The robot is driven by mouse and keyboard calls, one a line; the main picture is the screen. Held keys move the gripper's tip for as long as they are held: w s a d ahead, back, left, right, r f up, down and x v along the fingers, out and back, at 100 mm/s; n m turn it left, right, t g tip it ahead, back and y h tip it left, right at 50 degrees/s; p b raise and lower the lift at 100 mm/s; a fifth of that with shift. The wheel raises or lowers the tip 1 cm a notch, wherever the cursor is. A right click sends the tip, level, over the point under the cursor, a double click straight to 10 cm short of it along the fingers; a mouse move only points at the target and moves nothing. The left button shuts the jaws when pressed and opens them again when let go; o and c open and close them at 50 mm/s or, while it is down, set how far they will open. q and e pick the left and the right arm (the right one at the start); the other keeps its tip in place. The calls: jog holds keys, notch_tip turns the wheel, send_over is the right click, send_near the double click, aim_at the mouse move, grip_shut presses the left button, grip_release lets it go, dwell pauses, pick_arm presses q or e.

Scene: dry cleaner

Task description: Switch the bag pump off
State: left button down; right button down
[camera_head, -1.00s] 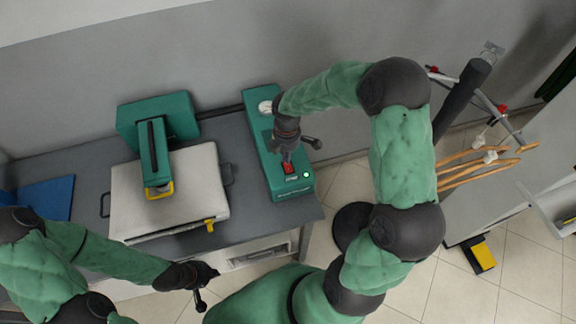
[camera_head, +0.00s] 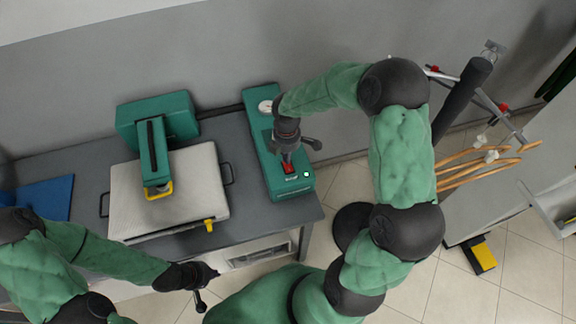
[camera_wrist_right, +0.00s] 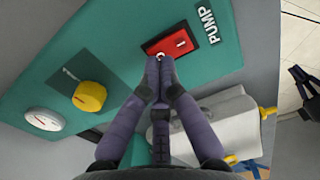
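The bag pump is a green box (camera_head: 258,130) on the right end of the grey table. Its red rocker switch (camera_head: 288,168) shows beside a green light (camera_head: 306,174) in the head view. In the right wrist view the red switch (camera_wrist_right: 183,42) lies below the word PUMP, with marks at both ends. My right gripper (camera_wrist_right: 160,64) has its fingertips together at the lower-left end of the switch, seemingly touching it; they partly cover that end. In the head view my right gripper (camera_head: 287,157) is over the switch. My left gripper (camera_head: 207,287) is low, in front of the table.
A gauge (camera_wrist_right: 44,119) and a yellow knob (camera_wrist_right: 89,96) sit on the pump panel. A press with a pale padded board (camera_head: 180,205) stands left of the pump. A blue cloth (camera_head: 45,197) lies at the far left. Wooden hangers (camera_head: 480,165) hang at right.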

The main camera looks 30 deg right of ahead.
jog(key=shift+f+b, duration=0.5)
jog(key=shift+f, duration=0.3)
dwell(0.4)
jog(key=shift+r, duration=0.1)
jog(key=shift+r+p, duration=3)
jog(key=shift+r, duration=0.45)
jog(key=shift+f, duration=0.1)
